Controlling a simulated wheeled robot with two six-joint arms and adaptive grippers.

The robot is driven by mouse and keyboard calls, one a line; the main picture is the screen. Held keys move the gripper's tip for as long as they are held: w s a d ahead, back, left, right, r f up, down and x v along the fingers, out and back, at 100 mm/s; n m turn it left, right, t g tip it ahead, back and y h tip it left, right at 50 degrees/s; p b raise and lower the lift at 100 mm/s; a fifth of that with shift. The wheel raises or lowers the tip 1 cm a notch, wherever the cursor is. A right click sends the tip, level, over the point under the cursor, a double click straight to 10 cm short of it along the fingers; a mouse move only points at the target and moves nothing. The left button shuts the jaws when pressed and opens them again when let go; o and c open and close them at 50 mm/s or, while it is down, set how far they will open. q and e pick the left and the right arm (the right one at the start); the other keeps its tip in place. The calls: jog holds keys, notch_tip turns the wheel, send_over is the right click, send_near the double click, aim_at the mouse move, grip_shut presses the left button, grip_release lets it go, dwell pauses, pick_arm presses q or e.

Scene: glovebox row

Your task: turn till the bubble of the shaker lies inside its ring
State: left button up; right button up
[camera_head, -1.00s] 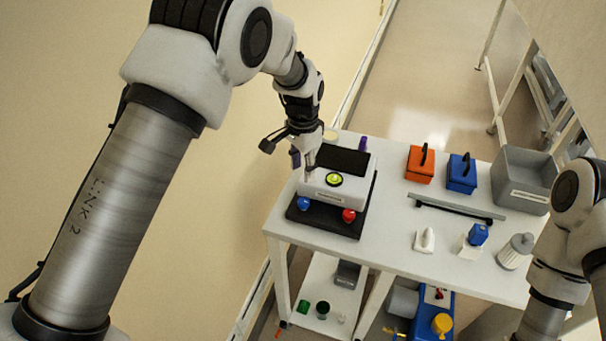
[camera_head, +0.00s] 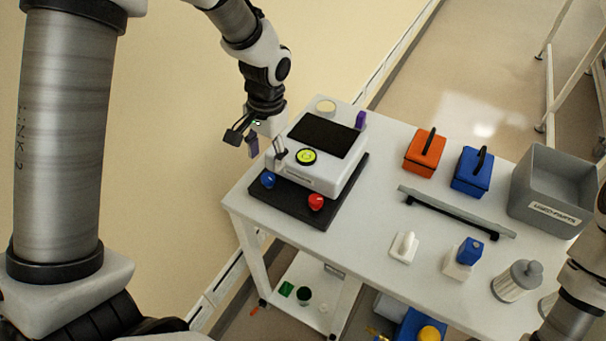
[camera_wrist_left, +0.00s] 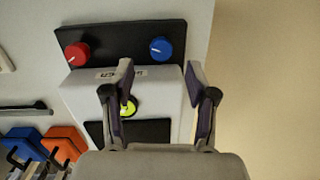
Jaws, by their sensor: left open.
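The shaker (camera_head: 330,178) is a white box with a black top panel, on a dark base plate (camera_head: 312,212). A round yellow-green bubble level (camera_head: 306,156) sits on its top; the bubble is too small to place against its ring. A blue knob (camera_head: 268,180) and a red knob (camera_head: 316,201) are at the front. My left gripper (camera_head: 266,152) is open and empty at the shaker's left side. In the left wrist view its fingers (camera_wrist_left: 160,85) are spread above the shaker's blue-knob side, and one partly covers the level (camera_wrist_left: 127,108). My right gripper is out of view.
An orange case (camera_head: 424,154), a blue case (camera_head: 471,172) and a grey bin (camera_head: 552,190) stand on the white table (camera_head: 375,225). A bar (camera_head: 455,212), a white switch-like piece (camera_head: 403,247) and a blue-topped block (camera_head: 463,259) lie nearer. A purple piece (camera_head: 360,119) is behind the shaker.

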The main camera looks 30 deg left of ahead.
aim_at(268, 177)
pick_arm(q)
jog(key=shift+w+d+f+b, duration=0.1)
jog(key=shift+f+b, duration=0.15)
jog(key=shift+b, duration=0.25)
jog(key=shift+w+r+t+h, duration=0.15)
jog(key=shift+r+t+h, duration=0.15)
jog(key=shift+r+t, duration=0.1)
jog(key=shift+a+r, duration=0.15)
jog(key=shift+a, duration=0.15)
notch_tip(268, 177, down, 7)
jog(key=shift+d+r, duration=0.1)
jog(key=shift+r, duration=0.1)
jog(key=shift+f, duration=0.4)
grip_shut()
